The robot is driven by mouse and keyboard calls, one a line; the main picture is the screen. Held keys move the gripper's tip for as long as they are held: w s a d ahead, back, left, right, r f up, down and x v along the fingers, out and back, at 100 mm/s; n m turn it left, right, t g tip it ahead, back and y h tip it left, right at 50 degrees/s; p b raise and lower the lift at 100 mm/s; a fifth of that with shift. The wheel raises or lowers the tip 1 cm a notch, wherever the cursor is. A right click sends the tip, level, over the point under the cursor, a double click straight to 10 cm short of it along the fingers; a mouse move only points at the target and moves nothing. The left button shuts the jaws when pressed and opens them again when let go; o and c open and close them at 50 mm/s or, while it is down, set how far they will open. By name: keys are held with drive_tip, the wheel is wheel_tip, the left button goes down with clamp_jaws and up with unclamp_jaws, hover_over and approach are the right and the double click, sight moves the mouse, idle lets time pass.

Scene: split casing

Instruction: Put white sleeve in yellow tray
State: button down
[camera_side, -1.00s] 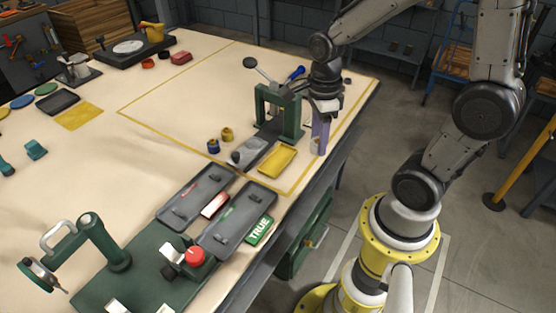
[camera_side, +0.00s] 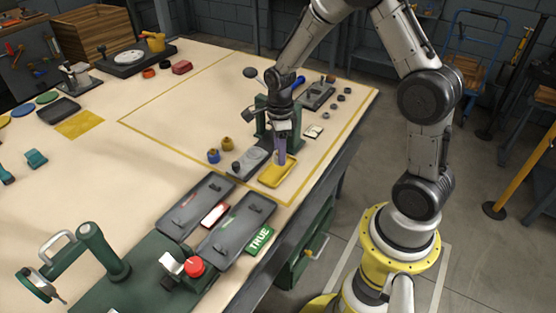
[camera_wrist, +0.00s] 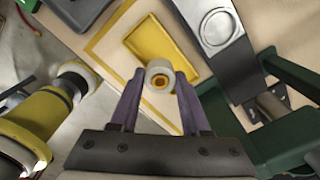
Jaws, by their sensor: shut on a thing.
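The white sleeve (camera_wrist: 159,75) is a short white ring with a yellow-orange centre, seen end-on in the wrist view. My gripper (camera_wrist: 158,92) is shut on it, with a purple finger on either side. The yellow tray (camera_wrist: 182,54) is a shallow rectangle beyond the sleeve in the wrist view. In the side view my gripper (camera_side: 281,160) is over the far part of the yellow tray (camera_side: 272,178). The fingers hide the sleeve there, and I cannot tell how high it is above the tray.
A green press frame (camera_side: 264,128) stands just behind my gripper. A grey plate with a round disc (camera_side: 249,162) lies left of the tray, with blue (camera_side: 213,156) and brass (camera_side: 228,144) rings beyond. Dark trays (camera_side: 236,224) lie nearer the camera.

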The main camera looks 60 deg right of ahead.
drive_tip(key=shift+w+f, duration=0.35)
drive_tip(key=shift+f, duration=1.55)
drive_tip(key=shift+f, duration=0.15)
drive_tip(key=shift+c, duration=1.9)
unclamp_jaws()
wheel_tip(320, 180, up, 12)
drive_tip(key=shift+r, duration=0.15)
drive_tip(key=s+a+r+n+t, duration=0.3)
drive_tip(key=s+a+r+n, duration=0.2)
drive_tip(key=s+r+n, duration=0.65)
drive_tip(key=s+a+r+n+t, duration=0.1)
drive_tip(key=s+a+n+t, duration=0.1)
drive_tip(key=s+n, duration=0.6)
drive_tip(key=a+n, duration=0.1)
drive_tip(key=n, duration=0.6)
drive_tip(key=shift+s+a+t, duration=0.2)
drive_tip(key=shift+t, duration=0.1)
